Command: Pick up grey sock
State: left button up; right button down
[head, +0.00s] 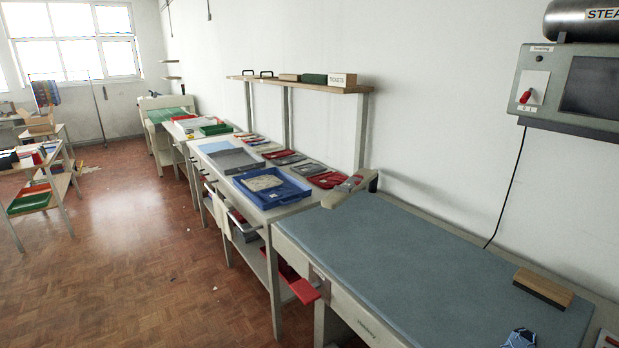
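I cannot make out a grey sock for certain. Several small flat folded pieces lie along the back of the middle table, among them a grey one (288,159) and another grey one (309,169); they are too small to tell what they are. A cream folded cloth (262,183) lies in a blue tray (290,194) on the same table. A blue patterned piece (520,339) is cut off by the bottom edge on the near pressing table. Neither of my grippers is in view.
The near table's blue-grey pad (430,262) is mostly clear, with a wooden block (543,287) at its right. A red drawer or bin (303,290) sticks out below. The floor at left is open, with a shelved cart (60,190) beyond.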

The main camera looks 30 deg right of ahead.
aim_at(355, 180)
jog(key=z, duration=0.05)
jog(key=i, duration=0.85)
jog(key=z, duration=1.05)
jog(key=i, duration=0.75)
jog(key=z, duration=0.65)
